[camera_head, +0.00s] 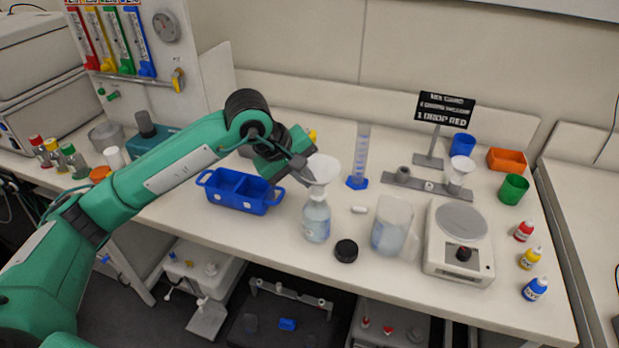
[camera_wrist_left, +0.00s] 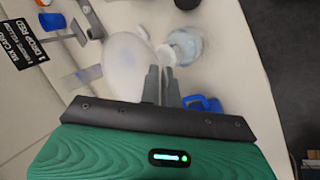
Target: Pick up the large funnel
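The large funnel (camera_head: 323,168) is a translucent white cone over the mouth of a clear bottle (camera_head: 316,222) near the middle of the table. I cannot tell whether its stem still rests in the neck. My left gripper (camera_head: 303,171) is at the funnel's left rim, with its fingers close together on the wall. In the left wrist view the funnel (camera_wrist_left: 128,62) is just past the fingertips (camera_wrist_left: 162,70), with the bottle (camera_wrist_left: 186,46) beyond it. The exact contact is partly hidden. My right gripper is in neither view.
A blue tray (camera_head: 238,205) stands left of the bottle. A graduated cylinder (camera_head: 360,155), a black cap (camera_head: 346,250), a beaker (camera_head: 392,225) and a scale (camera_head: 459,240) are nearby. A smaller funnel (camera_head: 461,166) sits on a stand at the right.

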